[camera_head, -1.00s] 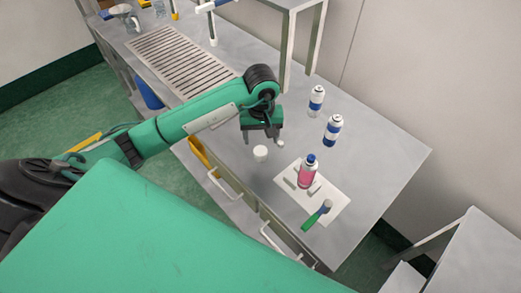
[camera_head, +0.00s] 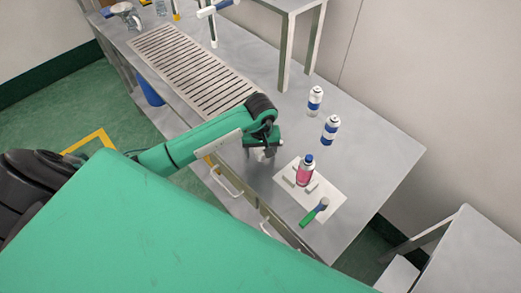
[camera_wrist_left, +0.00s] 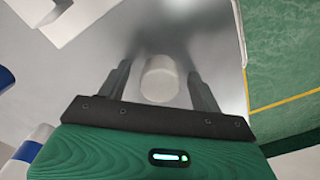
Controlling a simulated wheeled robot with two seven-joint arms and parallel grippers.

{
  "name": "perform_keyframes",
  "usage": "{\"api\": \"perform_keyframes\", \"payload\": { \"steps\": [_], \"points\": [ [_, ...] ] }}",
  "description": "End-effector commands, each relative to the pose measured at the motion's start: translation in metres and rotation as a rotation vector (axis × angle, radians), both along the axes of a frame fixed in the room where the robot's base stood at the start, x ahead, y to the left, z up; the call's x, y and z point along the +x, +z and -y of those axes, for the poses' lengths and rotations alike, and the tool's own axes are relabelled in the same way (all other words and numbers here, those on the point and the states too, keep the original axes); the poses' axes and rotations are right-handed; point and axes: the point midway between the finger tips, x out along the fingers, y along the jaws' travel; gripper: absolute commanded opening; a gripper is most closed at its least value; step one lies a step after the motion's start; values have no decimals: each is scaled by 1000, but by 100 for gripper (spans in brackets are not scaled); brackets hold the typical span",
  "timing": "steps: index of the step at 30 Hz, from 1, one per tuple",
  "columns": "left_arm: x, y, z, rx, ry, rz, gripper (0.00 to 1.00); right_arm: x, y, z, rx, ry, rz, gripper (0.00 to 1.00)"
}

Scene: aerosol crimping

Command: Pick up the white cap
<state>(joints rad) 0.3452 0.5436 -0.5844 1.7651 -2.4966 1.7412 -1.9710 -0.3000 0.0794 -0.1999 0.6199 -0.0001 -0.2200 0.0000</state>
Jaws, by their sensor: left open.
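The white cap (camera_wrist_left: 160,80) shows in the left wrist view, between the two open fingers of my left gripper (camera_wrist_left: 159,72). No finger clearly presses on it. In the head view my left gripper (camera_head: 264,150) is low over the steel table (camera_head: 375,175), at the cap's place, and hides most of the cap. My right gripper is in neither view.
Two blue-and-white cans (camera_head: 315,101) (camera_head: 330,131) stand behind. A slotted grate (camera_head: 190,65) lies left; a shelf leg (camera_head: 285,55) rises behind.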

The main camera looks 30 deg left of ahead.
Motion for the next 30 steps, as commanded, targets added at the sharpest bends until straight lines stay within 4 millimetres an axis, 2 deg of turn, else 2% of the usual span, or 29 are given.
{"api": "perform_keyframes", "payload": {
  "steps": [2,6,9,22,26,30],
  "points": [
    [0,0,0,0,0,0,64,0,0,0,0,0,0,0],
    [0,0,0,0,0,0,36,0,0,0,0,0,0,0],
    [0,0,0,0,0,0,20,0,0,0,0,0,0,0],
    [1,5,0,-1,-1,3,20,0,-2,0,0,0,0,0],
    [2,15,-1,0,0,4,20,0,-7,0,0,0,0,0],
    [2,39,-1,1,-1,8,20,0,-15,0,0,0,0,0]
  ]
}}
